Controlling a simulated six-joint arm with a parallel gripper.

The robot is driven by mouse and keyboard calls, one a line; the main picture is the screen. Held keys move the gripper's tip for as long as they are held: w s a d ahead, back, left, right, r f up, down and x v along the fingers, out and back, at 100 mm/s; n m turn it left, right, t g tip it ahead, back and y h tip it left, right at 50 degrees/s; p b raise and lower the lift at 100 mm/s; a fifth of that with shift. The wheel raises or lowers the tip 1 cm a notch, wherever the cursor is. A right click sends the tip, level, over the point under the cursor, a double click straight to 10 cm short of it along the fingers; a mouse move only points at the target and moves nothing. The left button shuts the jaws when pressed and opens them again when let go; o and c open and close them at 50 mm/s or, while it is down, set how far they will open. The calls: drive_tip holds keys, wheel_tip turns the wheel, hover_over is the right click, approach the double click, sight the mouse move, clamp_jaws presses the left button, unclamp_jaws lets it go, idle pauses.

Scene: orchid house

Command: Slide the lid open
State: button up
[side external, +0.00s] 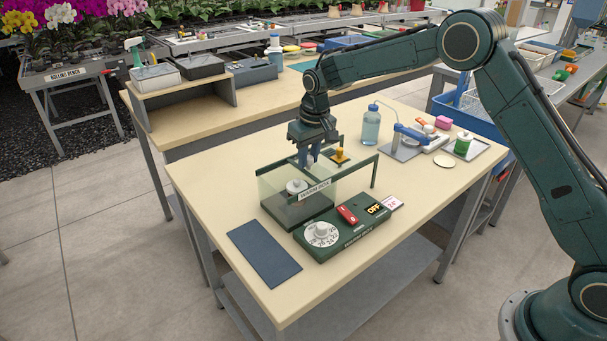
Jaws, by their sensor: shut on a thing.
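A clear-walled box (277,195) with a dark green frame stands near the middle of the table, with a white label on its front. Its top carries rails (364,155) that run out to the right onto a thin post. My gripper (309,166) points down at the box's top, its blue fingers shut on a small part there that they mostly hide; it appears to be the lid's grip. The clear lid is hard to make out, so I cannot tell how far it is open. A yellow-orange knob (340,154) sits just right of the fingers. A pale round object (296,186) shows inside the box.
A dark green control unit (343,228) with a white dial, red switch and "OFF" display stands in front. A dark blue mat (263,252) lies front left. The right front tabletop is clear.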

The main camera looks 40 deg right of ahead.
drive_tip(key=shift+d, duration=2.3)
drive_tip(key=o, duration=0.7)
drive_tip(key=shift+d, duration=0.1)
drive_tip(key=shift+r, duration=0.1)
wheel_tip(320, 180, up, 7)
